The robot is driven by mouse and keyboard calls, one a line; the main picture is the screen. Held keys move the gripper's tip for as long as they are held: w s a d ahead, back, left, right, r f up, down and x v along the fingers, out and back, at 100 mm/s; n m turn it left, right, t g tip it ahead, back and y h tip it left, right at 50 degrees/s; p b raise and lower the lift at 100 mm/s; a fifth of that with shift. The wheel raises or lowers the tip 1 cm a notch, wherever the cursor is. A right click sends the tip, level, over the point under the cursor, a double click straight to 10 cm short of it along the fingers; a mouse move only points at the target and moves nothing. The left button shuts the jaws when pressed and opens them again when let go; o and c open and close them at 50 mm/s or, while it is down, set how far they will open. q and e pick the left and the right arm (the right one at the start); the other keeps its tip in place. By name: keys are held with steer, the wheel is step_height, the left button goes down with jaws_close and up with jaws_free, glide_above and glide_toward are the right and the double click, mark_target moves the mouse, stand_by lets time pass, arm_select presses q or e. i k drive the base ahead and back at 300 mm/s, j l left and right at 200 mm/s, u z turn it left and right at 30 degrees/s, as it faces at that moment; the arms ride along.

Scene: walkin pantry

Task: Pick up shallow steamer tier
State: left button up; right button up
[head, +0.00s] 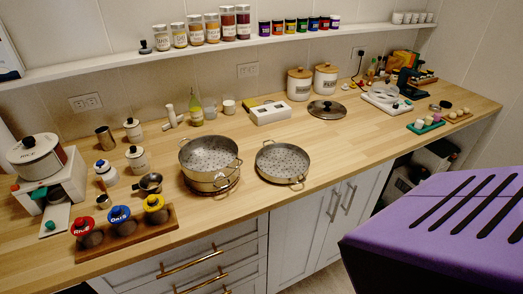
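A shallow, round metal steamer tier (283,162) with a perforated bottom and small side handles sits upright and empty on the wooden counter, near its front edge. Just left of it, a deeper perforated steamer tier (209,154) sits on a lower metal piece (212,185), also with loop handles. The two sets stand apart with a narrow gap between them. Neither of my grippers shows in the head view.
A dark lid (327,109) lies behind the shallow tier. A white box (270,113) and two canisters (300,84) stand behind. A rack with coloured lids (126,229) and a small pot (149,184) are at left. Bare counter (370,130) lies to the right.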

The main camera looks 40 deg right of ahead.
mark_target(282, 163)
steer(key=z, duration=1.4)
